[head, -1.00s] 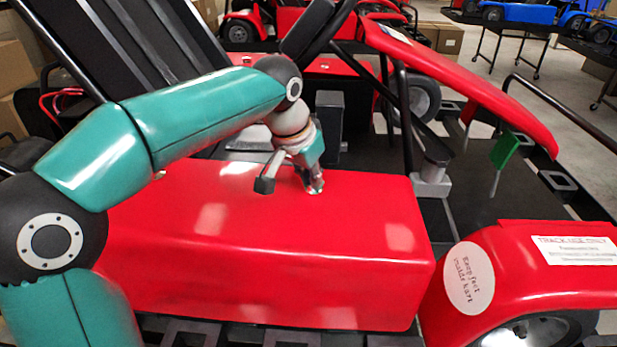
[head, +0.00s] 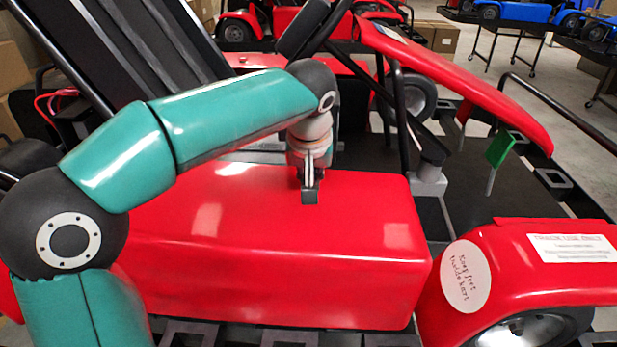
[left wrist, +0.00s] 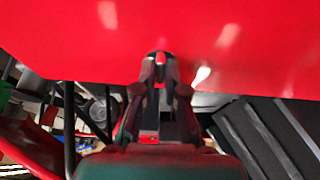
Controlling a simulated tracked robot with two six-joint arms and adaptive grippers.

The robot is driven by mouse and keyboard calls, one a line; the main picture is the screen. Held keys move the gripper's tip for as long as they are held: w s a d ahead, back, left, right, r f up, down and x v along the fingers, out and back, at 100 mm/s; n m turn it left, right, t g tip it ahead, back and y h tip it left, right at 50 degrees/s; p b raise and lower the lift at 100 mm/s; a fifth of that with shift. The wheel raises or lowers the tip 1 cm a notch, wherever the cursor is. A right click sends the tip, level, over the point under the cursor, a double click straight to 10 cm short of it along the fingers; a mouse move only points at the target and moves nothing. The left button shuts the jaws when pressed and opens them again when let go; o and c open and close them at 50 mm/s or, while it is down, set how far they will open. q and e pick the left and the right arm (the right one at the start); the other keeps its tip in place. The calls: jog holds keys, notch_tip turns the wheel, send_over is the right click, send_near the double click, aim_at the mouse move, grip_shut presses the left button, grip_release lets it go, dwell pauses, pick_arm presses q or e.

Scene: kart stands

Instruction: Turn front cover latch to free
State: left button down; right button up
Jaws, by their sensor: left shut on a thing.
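The long red cover (head: 290,240) of the kart lies shut across the middle of the head view. My left gripper (head: 309,184) points down at the cover's top, near its far edge. In the left wrist view the fingertips (left wrist: 161,65) are close together against the cover, shut on a small piece taken to be the front cover latch. The latch is mostly hidden by the fingers, and its angle cannot be told. My right gripper is not in view.
A red fender (head: 520,262) with a round white sticker is at the lower right. A small green flag (head: 499,148) stands at the right. Other karts stand farther back.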

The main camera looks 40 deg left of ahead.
pick_arm(q)
jog(key=c, duration=1.2)
grip_release()
jog(key=shift+a, duration=0.1)
jog(key=shift+c, duration=0.2)
jog(key=shift+r, duration=0.15)
jog(key=v, duration=1.1)
jog(key=shift+s+r, duration=0.25)
